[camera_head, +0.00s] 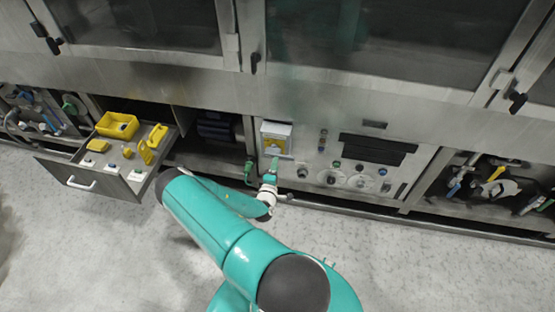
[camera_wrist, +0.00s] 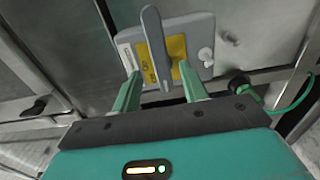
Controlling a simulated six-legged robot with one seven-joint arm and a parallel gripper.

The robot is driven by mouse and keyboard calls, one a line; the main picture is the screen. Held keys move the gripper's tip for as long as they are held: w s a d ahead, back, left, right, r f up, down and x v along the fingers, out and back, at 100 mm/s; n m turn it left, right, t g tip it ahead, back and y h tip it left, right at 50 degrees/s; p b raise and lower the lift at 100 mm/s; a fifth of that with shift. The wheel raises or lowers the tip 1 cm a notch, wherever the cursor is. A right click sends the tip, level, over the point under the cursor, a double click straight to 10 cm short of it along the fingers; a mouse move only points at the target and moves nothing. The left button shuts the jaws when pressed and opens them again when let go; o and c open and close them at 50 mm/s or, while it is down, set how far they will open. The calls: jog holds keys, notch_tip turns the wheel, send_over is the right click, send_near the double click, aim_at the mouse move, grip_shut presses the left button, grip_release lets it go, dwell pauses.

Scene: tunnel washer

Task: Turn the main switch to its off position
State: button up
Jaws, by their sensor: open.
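The main switch (camera_wrist: 207,53) is a grey box with a yellow plate on the machine's front panel; in the head view its box (camera_head: 277,128) sits left of the control panel. Its grey lever handle (camera_wrist: 154,40) stands nearly upright in the wrist view, leaning slightly. My gripper (camera_wrist: 160,82) is open, with one green finger on each side of the handle's lower end. I cannot tell whether either finger touches it. In the head view my gripper (camera_head: 273,165) is at the switch's lower edge and partly covers it.
An open drawer (camera_head: 84,183) with yellow containers and small parts juts out at left. Right of the switch is a panel (camera_head: 345,160) with knobs and dials. Open bays with hoses and valves (camera_head: 490,178) lie at far right. A green cable (camera_wrist: 275,105) hangs near the switch.

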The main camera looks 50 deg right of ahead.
jog(key=v, duration=0.8)
